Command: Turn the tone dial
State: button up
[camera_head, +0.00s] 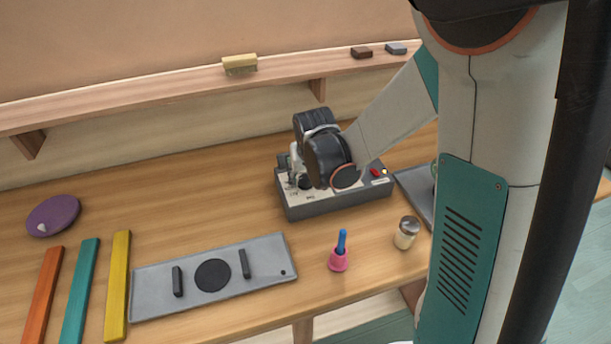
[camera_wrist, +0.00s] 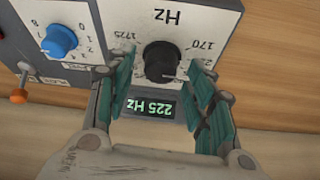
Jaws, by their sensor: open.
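The tone dial is a black knob (camera_wrist: 160,62) on a white panel marked Hz, seen in the wrist view. A small display (camera_wrist: 153,108) beside it reads 225 Hz, upside down in this view. My gripper (camera_wrist: 163,78) is open, with one teal-padded finger on each side of the knob. I cannot tell whether either finger touches it. In the head view, the grey control box (camera_head: 335,202) stands on the bench, and my gripper (camera_head: 300,180) is over its left part. My wrist hides most of the panel there, including the dial.
A blue knob (camera_wrist: 59,41) and an orange-tipped switch (camera_wrist: 20,95) are on the same box. A pink cup with a blue stick (camera_head: 338,258), a jar (camera_head: 406,233) and a grey plate (camera_head: 213,275) are in front. A shelf (camera_head: 170,92) runs behind.

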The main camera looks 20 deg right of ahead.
jog(key=v, duration=1.1)
jog(key=shift+s+r, duration=0.15)
jog(key=shift+s, duration=0.05)
jog(key=shift+w, duration=0.1)
dwell(0.9)
jog(key=w+f+n+b, duration=0.1)
jog(key=f, duration=0.2)
jog(key=w+f+n+y+b, duration=0.1)
jog(key=w+f+n+b, duration=0.1)
jog(key=f, duration=0.2)
jog(key=w+d+f+n+b, duration=0.1)
jog(key=f, duration=0.3)
jog(key=shift+w+f+y, duration=0.1)
jog(key=shift+w+y, duration=0.2)
jog(key=shift+y, duration=0.1)
dwell(0.4)
jog(key=shift+a, duration=0.1)
jog(key=c, duration=1)
